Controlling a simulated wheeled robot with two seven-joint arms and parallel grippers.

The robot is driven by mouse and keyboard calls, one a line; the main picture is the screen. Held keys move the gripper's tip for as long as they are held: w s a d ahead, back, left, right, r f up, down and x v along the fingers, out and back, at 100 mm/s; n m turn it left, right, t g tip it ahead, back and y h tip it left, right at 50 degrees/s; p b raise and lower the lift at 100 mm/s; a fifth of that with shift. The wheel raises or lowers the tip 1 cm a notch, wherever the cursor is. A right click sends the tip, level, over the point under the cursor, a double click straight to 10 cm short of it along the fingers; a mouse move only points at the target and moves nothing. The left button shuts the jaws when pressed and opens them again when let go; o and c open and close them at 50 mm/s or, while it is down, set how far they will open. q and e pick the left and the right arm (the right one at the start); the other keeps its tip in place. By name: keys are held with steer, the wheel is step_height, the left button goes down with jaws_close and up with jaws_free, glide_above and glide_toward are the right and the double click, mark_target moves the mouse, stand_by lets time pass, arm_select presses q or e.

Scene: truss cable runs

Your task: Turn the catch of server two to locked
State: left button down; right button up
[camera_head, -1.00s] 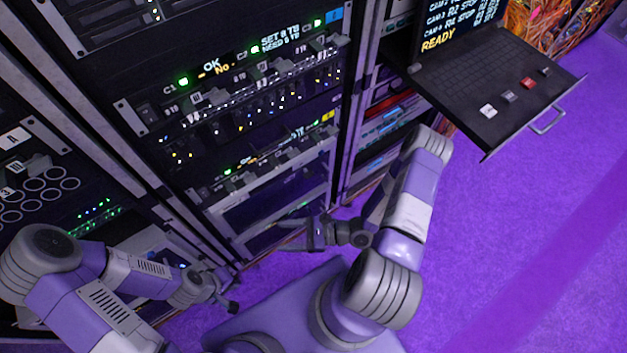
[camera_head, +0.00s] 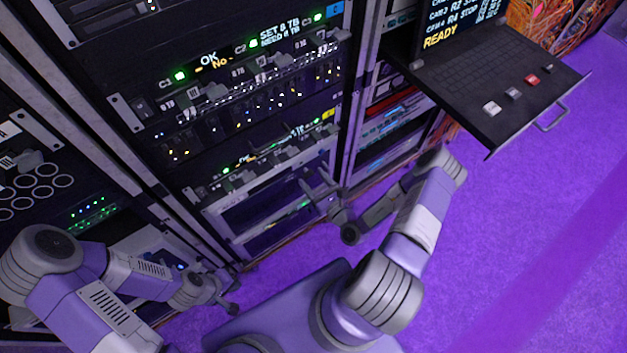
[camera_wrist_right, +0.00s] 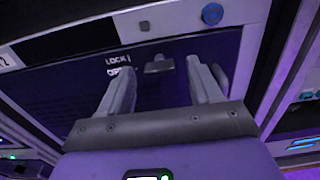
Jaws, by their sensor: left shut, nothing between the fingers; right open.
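In the right wrist view a small dark catch (camera_wrist_right: 158,64) sits on a dark panel (camera_wrist_right: 70,80), beside white lettering "LOCK" and a partly hidden word like "OPEN". A label ending in "2" shows at the left edge. My right gripper (camera_wrist_right: 161,72) is open, its fingers on either side of the catch in the picture; I cannot tell whether they touch it. In the head view the right gripper (camera_head: 318,188) is at the lower right of the server rack (camera_head: 270,215), and the catch is not clear there. My left gripper (camera_head: 228,296) is shut and empty, low near the rack's foot.
A pull-out keyboard tray (camera_head: 470,90) with several keys or buttons juts out at upper right, below a screen (camera_head: 460,20) reading "READY". Rack posts (camera_head: 352,120) stand beside my right gripper. The purple floor (camera_head: 530,220) at right is clear.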

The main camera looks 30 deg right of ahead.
steer(key=shift+w, duration=0.2)
steer(key=shift+c, duration=0.5)
steer(key=c, duration=0.9)
steer(key=shift+c, duration=0.2)
